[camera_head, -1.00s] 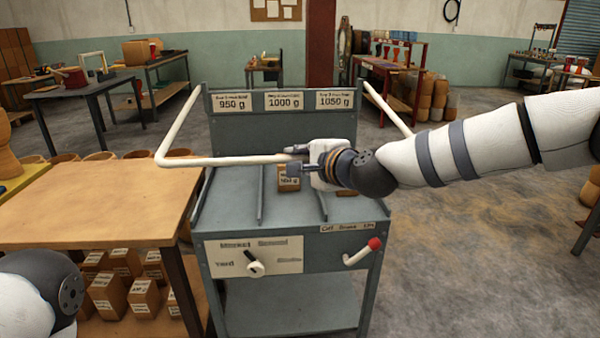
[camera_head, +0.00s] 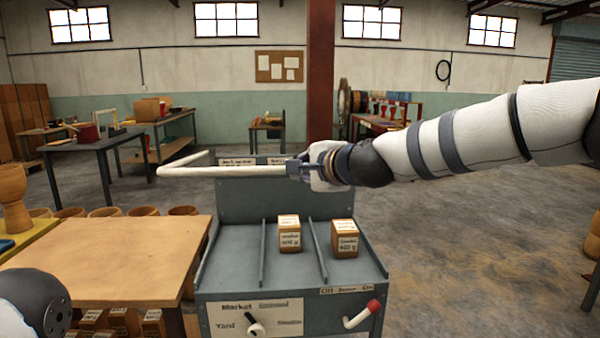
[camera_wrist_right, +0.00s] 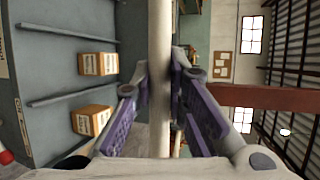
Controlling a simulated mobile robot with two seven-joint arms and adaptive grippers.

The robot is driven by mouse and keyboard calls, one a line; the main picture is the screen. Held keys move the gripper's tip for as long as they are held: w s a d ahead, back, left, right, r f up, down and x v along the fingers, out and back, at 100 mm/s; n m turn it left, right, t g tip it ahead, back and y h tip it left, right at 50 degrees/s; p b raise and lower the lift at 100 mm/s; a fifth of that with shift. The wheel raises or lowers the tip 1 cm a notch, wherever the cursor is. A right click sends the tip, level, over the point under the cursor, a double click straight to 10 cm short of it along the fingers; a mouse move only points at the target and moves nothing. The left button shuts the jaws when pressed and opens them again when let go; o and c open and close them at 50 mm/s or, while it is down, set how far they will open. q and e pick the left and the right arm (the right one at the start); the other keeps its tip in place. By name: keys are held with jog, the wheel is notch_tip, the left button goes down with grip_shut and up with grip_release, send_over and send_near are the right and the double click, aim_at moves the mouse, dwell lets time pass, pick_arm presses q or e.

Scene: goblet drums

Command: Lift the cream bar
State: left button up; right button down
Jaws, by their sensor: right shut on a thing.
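The cream bar (camera_head: 225,171) runs level across the top of the grey cart in the head view, with a bent arm going back from its left end. My right gripper (camera_head: 300,168) is shut on the bar's front length, towards its right side. In the right wrist view the bar (camera_wrist_right: 160,50) passes between the purple-padded fingers of this gripper (camera_wrist_right: 161,92). The bar's right end is hidden behind my right arm. Part of my left arm shows at the lower left; its gripper is out of view.
The grey cart (camera_head: 230,250) has slanted lanes with two labelled boxes, one in the middle lane (camera_head: 290,238) and one in the right lane (camera_head: 344,243). A red-tipped handle (camera_head: 362,314) juts from its front. A wooden table (camera_head: 110,250) stands left of it.

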jog(key=c, duration=1.6)
grip_release()
jog(key=shift+w, duration=0.1)
jog(key=shift+o, duration=0.2)
jog(key=v, duration=1.2)
